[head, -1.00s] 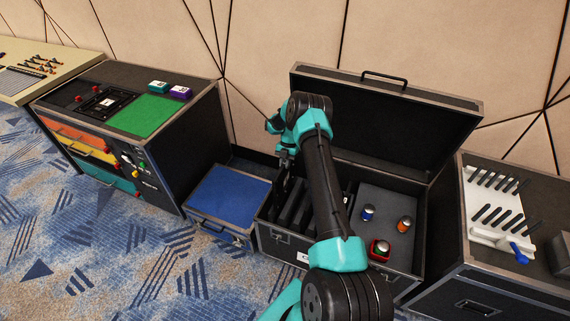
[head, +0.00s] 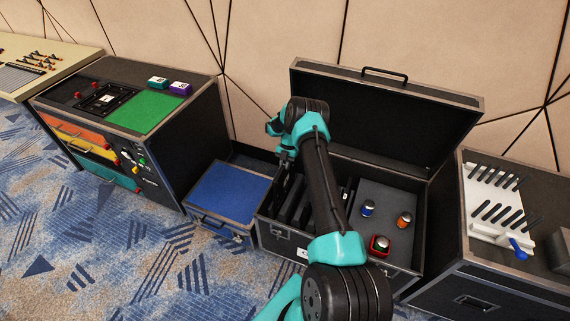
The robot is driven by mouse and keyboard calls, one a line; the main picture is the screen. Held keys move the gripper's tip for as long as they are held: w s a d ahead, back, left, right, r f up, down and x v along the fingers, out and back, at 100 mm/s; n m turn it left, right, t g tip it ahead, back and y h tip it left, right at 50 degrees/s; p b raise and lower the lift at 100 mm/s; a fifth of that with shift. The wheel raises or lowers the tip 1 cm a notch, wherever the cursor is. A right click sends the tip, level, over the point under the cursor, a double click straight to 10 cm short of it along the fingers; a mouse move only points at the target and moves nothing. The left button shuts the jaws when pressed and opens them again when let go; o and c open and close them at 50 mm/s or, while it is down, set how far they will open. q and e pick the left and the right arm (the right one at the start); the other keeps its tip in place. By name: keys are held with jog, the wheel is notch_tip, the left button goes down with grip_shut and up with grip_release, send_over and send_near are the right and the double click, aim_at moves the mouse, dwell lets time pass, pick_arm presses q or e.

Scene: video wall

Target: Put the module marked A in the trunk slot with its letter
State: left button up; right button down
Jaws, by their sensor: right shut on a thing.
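The open black trunk (head: 263,226) stands at the centre, with several dark upright slot dividers (head: 299,203) in its left half. A white label (head: 302,254) is on its front; its letter is too small to read. My right gripper (head: 284,168) points down at the back left of the slots, mostly hidden by my own wrist. It is shut on a dark module, little of which shows against the dark trunk. The module's letter is hidden, and I cannot tell how deep it sits in a slot. My left gripper is not in view.
The trunk's right half has a grey panel (head: 375,196) with blue, orange and red-based round items. A low blue-topped case (head: 229,192) stands left of the trunk. Teal (head: 158,83) and purple (head: 180,88) blocks sit on the left cabinet. A white rack (head: 485,205) is at right.

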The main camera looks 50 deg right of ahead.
aim_at(285, 177)
jog(key=shift+f, duration=5.1)
jog(key=c, duration=0.5)
grip_release()
jog(key=shift+r, duration=0.1)
jog(key=shift+r, duration=3.9)
